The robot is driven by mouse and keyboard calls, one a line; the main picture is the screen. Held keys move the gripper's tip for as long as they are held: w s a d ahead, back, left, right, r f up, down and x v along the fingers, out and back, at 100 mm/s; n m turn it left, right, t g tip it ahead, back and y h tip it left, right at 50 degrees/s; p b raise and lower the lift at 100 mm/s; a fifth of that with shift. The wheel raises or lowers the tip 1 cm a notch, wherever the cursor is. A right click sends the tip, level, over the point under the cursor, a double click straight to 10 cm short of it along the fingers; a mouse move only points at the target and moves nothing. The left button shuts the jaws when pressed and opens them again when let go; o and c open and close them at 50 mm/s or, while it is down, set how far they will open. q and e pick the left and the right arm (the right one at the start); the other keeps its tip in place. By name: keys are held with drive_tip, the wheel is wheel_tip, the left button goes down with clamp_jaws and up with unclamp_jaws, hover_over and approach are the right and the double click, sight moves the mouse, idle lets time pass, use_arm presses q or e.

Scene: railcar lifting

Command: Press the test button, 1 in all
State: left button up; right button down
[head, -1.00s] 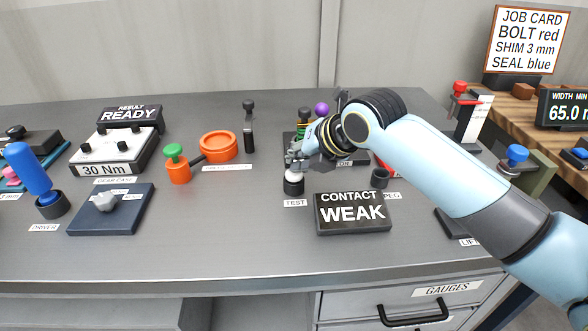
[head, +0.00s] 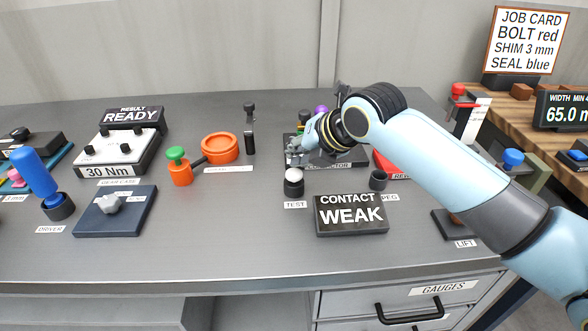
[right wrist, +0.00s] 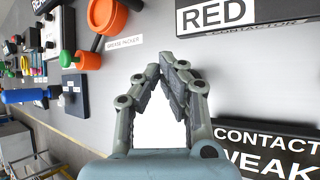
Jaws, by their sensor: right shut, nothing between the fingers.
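The test button (head: 293,175) has a white cap on a black round base, behind the TEST label (head: 295,204). My right gripper (head: 294,160) is shut and empty just above and behind the cap. It looks apart from the cap by a small gap. In the right wrist view the closed fingers (right wrist: 172,66) meet at the tips, and a white area, probably the button cap (right wrist: 160,132), shows between them. The contact display (head: 350,214) in front right of the button reads CONTACT WEAK. My left gripper is not in view.
The contactor (head: 345,165) stands behind the button, partly hidden by my right gripper. A dark peg holder (head: 378,180) is to the right. The result display (head: 132,115) reads READY. An orange grease packer (head: 219,148) is at left. The front of the bench is clear.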

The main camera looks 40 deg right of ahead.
sight(297, 171)
wheel_tip(297, 171, up, 5)
drive_tip(key=p, duration=0.5)
drive_tip(key=shift+r, duration=0.1)
idle(0.7)
